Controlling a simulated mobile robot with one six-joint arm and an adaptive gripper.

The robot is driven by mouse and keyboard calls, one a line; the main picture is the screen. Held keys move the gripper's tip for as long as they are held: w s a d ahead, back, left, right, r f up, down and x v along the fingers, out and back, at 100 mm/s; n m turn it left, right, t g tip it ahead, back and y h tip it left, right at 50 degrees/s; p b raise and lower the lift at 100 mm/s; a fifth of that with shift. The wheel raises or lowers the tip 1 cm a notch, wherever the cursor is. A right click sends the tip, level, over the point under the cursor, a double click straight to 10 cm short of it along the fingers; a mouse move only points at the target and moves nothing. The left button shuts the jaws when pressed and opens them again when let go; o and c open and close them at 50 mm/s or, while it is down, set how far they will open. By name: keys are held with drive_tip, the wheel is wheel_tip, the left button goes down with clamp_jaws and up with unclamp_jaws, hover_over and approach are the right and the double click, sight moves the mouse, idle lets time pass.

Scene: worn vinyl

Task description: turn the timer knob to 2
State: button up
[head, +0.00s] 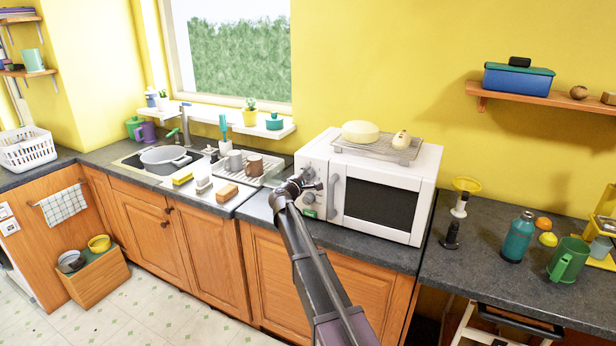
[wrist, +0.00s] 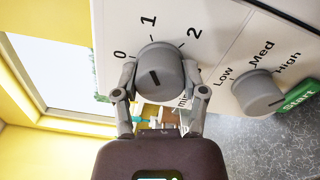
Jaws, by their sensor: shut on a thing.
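The white microwave (head: 425,170) stands on the counter, its control panel at its left front. The grey round timer knob (wrist: 160,68) shows in the wrist view, with 0, 1 and 2 printed around its upper side. A dark mark on its face slants, its upper end pointing roughly between 0 and 1; the exact reading is hard to tell. My gripper (wrist: 161,80) is shut on the timer knob, one finger on each side. In the head view my gripper (head: 294,186) is at the panel and hides the timer knob.
A second knob (wrist: 257,92) marked Low, Med, High and a green Start button (wrist: 299,96) sit beside the timer knob. A wire rack (head: 390,150) with food rests on the microwave. A dish drainer (head: 255,170) stands to its left. A teal bottle (head: 517,238) stands on the right counter.

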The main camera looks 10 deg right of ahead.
drive_tip(key=m, duration=0.6)
drive_tip(key=shift+d+m, duration=0.1)
drive_tip(key=shift+m, duration=0.2)
drive_tip(key=m, duration=0.5)
drive_tip(key=shift+m, duration=0.4)
drive_tip(key=o, duration=1.1)
drive_tip(key=shift+o, duration=0.2)
drive_tip(key=v, duration=1.2)
